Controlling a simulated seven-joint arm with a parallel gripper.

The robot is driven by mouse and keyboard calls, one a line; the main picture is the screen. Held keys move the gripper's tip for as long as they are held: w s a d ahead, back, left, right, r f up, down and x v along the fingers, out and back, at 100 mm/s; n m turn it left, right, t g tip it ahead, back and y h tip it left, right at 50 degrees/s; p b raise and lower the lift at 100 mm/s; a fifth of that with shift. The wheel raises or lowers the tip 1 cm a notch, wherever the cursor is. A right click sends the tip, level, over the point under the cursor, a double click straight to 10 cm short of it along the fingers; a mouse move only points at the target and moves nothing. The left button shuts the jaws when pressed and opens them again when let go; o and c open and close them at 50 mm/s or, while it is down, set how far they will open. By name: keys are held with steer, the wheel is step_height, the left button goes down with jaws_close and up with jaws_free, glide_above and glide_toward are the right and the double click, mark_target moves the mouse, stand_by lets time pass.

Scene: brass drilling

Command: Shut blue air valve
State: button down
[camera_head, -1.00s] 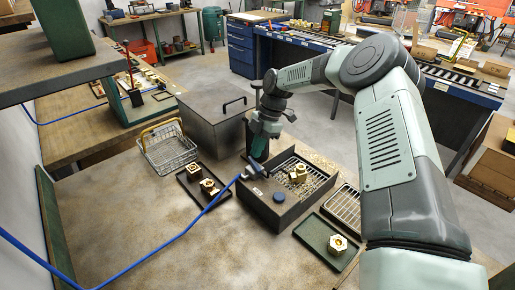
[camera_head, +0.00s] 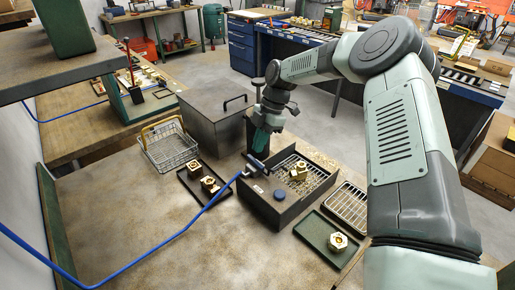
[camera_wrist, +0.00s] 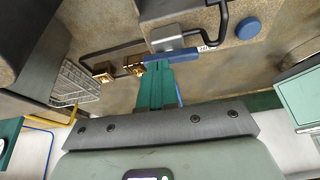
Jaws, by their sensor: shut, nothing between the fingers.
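The blue valve lever (camera_head: 257,163) sits at the left corner of the dark open-topped box (camera_head: 262,205), where the blue air hose (camera_head: 190,222) ends. In the wrist view the lever is a blue bar (camera_wrist: 180,56) lying crosswise beyond my fingertips, with a small white label at its right end. My gripper (camera_head: 257,150) points down at the lever from above and behind. Its green fingers (camera_wrist: 157,83) are shut with nothing between them, and their tips are against or very near the bar; I cannot tell if they touch.
A round blue knob (camera_head: 279,196) is on the box's near wall. Brass fittings (camera_head: 298,171) lie on the mesh inside. A dark tray (camera_head: 190,183) with brass parts and a wire basket (camera_head: 172,148) stand left. A green tray (camera_head: 314,230) is right.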

steer(key=v, duration=0.7)
steer(key=shift+w+r, duration=0.2)
steer(key=shift+r, duration=0.15)
steer(key=shift+d, duration=0.15)
steer(key=s+d+r+m+t+h, duration=0.2)
steer(key=s+r+m, duration=0.4)
steer(key=s+r, duration=0.25)
steer(key=s+d+r+m+t+h, duration=0.25)
steer(key=s+r+m, duration=0.4)
steer(key=r, duration=0.35)
steer(key=s+d+r+m+t, duration=0.1)
steer(key=s+d+m+t, duration=0.1)
steer(key=s+m, duration=0.4)
steer(key=s+d+r+m+t+y, duration=0.1)
steer(key=s+d+m, duration=0.4)
steer(key=s, duration=1)
steer(key=shift+s+d+r+m+t, duration=0.2)
steer(key=shift+m+t, duration=0.25)
steer(key=shift+m, duration=0.6)
